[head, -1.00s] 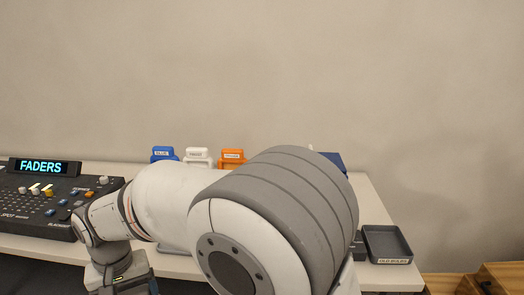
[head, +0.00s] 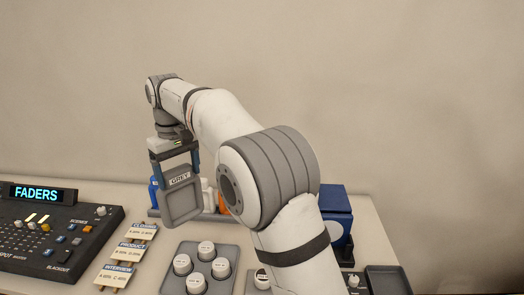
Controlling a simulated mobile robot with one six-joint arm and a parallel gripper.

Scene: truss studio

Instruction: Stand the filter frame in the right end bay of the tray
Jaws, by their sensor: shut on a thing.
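My gripper (head: 176,158) is shut on the grey filter frame (head: 181,199), a square plate with a label that seems to read GREY. It hangs upright from the jaws, raised in front of the tray. The grey tray (head: 211,217) stands at the back of the table, partly hidden behind the held frame and my arm. A blue frame (head: 153,192), a white frame (head: 207,196) and an orange frame (head: 223,205) stand in it, each partly covered. My arm hides the tray's right end, so I cannot see that bay.
A lighting console (head: 55,232) is at left, beside label cards (head: 129,257). A grey holder (head: 189,251) with several white round pieces is in front. A dark blue box (head: 338,228) stands right of my arm, and a dark shallow tray (head: 388,281) lies at the right front.

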